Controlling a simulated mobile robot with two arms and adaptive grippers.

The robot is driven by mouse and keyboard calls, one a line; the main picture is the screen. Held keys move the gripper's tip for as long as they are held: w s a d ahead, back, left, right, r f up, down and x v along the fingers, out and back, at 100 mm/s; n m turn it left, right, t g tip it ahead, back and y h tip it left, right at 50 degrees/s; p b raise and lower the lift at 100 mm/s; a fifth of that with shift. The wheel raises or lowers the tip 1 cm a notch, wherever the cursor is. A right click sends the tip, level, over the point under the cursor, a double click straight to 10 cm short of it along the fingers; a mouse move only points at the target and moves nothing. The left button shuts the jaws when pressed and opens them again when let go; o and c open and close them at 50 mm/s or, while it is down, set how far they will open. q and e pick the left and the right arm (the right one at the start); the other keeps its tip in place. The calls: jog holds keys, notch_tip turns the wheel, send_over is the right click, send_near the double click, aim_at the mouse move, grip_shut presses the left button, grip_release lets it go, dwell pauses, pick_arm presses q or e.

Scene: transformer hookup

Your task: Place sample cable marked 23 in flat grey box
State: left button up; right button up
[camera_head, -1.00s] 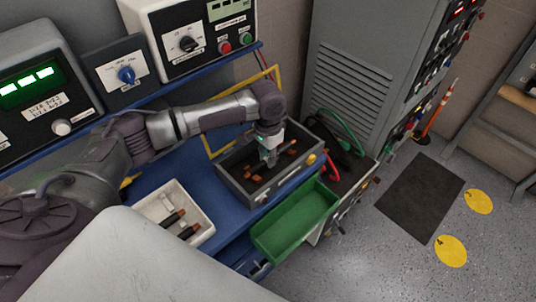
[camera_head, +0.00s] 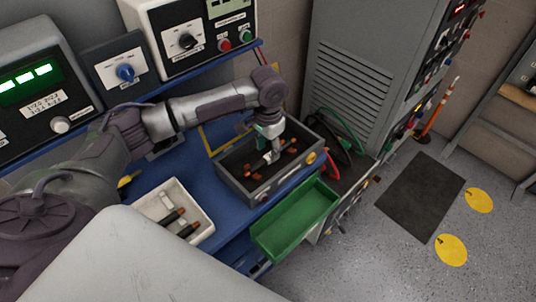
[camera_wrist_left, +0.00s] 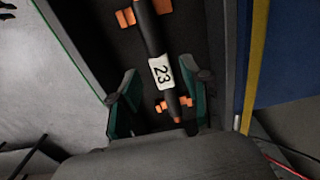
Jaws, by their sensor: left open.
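The cable marked 23 (camera_wrist_left: 160,72) is black with a white label and orange parts. It lies in the dark grey box (camera_head: 232,187), whose wall also shows in the left wrist view (camera_wrist_left: 222,60). My left gripper (camera_head: 273,155) is over the inside of this box. In the left wrist view its open fingers (camera_wrist_left: 165,92) are on either side of the cable's lower part, with the label between or just beyond the tips. Whether they touch the cable cannot be told. The number cannot be read in the head view. My right gripper is not in view.
A white tray (camera_head: 206,227) with black cables stands on the blue bench (camera_head: 203,178), left of the grey box. An empty green tray (camera_head: 297,220) is in front of the box. A grey cabinet (camera_head: 345,85) with red and green leads stands behind, to the right.

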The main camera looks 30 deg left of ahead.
aim_at(268, 157)
pick_arm(q)
notch_tip(268, 157, up, 9)
jog(key=b, duration=0.1)
dwell(0.7)
